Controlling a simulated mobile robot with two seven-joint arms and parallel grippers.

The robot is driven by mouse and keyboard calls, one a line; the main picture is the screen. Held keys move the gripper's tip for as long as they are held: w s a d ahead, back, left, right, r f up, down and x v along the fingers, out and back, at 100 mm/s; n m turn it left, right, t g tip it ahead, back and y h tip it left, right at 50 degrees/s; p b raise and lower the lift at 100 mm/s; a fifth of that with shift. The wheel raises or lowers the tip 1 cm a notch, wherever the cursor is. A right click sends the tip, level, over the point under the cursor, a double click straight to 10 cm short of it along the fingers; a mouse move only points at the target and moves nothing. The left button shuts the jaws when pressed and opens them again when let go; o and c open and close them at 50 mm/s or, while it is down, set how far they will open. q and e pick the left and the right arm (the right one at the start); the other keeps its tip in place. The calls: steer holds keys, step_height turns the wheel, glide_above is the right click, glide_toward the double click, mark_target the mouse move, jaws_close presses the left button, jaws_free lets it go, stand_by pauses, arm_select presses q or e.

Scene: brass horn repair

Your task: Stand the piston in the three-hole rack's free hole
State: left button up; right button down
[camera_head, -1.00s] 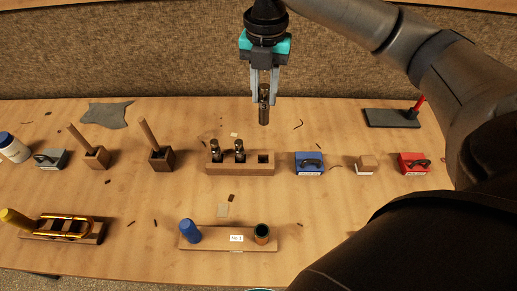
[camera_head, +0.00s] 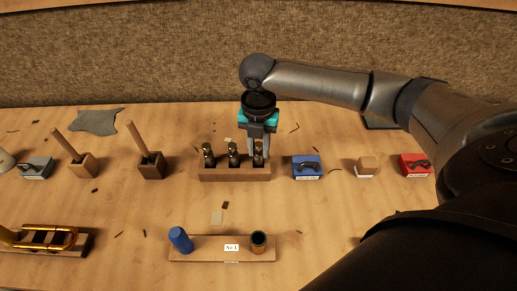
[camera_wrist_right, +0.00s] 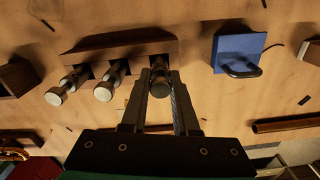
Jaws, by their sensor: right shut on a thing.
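The three-hole rack (camera_head: 235,175) is a wooden block in the middle of the table. Two metal pistons (camera_head: 209,157) (camera_head: 233,157) stand in its left and middle holes. My right gripper (camera_head: 259,150) points down over the rack's right hole and is shut on the third piston (camera_head: 258,161). That piston is upright, with its lower end at or in the right hole; the exact depth is hidden. In the right wrist view the piston's round cap (camera_wrist_right: 159,88) sits between the fingers, beside the rack (camera_wrist_right: 125,42). My left gripper is out of view.
A blue box with a handle (camera_head: 306,167) stands close right of the rack. A wooden block (camera_head: 367,168) and red box (camera_head: 414,166) are farther right. Two blocks with sticks (camera_head: 152,165) (camera_head: 83,165) stand left. A board labelled No 1 (camera_head: 205,250) lies in front.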

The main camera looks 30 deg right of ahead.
steer(key=shift+f, duration=0.1)
steer(key=c, duration=0.7)
jaws_free()
step_height(320, 180, up, 12)
steer(key=p, duration=0.3)
steer(key=shift+a, duration=0.1)
